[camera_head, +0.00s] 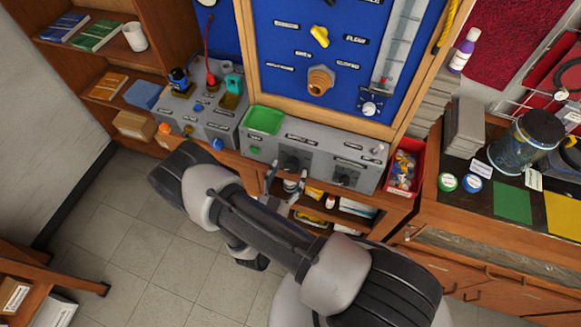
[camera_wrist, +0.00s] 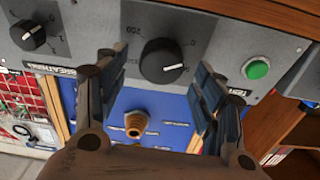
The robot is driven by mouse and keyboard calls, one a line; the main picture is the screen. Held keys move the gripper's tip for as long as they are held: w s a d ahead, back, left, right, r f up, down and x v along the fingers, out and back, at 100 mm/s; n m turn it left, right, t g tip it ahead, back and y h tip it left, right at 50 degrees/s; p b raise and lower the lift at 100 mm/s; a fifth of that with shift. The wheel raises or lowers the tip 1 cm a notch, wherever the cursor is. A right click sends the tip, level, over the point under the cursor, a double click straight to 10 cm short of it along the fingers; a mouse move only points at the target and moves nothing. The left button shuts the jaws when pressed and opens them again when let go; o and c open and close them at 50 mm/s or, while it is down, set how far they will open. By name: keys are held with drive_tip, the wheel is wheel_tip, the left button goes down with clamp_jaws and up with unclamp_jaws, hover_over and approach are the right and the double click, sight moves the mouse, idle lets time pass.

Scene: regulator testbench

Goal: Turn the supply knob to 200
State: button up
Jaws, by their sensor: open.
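The control panel (camera_head: 325,160) is a grey box front below the blue board. A black round knob (camera_wrist: 165,60), with the number 200 printed at its upper left, sits in the middle of the wrist view. Its white mark points to the lower right in that view. My gripper (camera_wrist: 157,66) is open, with one finger on each side of this knob in the picture; I cannot tell whether they touch it. In the head view the gripper (camera_head: 282,186) is just below and in front of the left knob (camera_head: 292,163).
A second black knob (camera_wrist: 35,35) is on the same panel, and a green button (camera_wrist: 257,68) is on the other side. A green tray (camera_head: 264,121) stands on top of the panel. A red bin (camera_head: 404,170) is at the right. Open shelves lie below the panel.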

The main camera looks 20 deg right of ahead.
drive_tip(key=shift+x, duration=1.4)
drive_tip(key=shift+c, duration=0.2)
drive_tip(key=c, duration=1)
drive_tip(key=shift+c, duration=0.2)
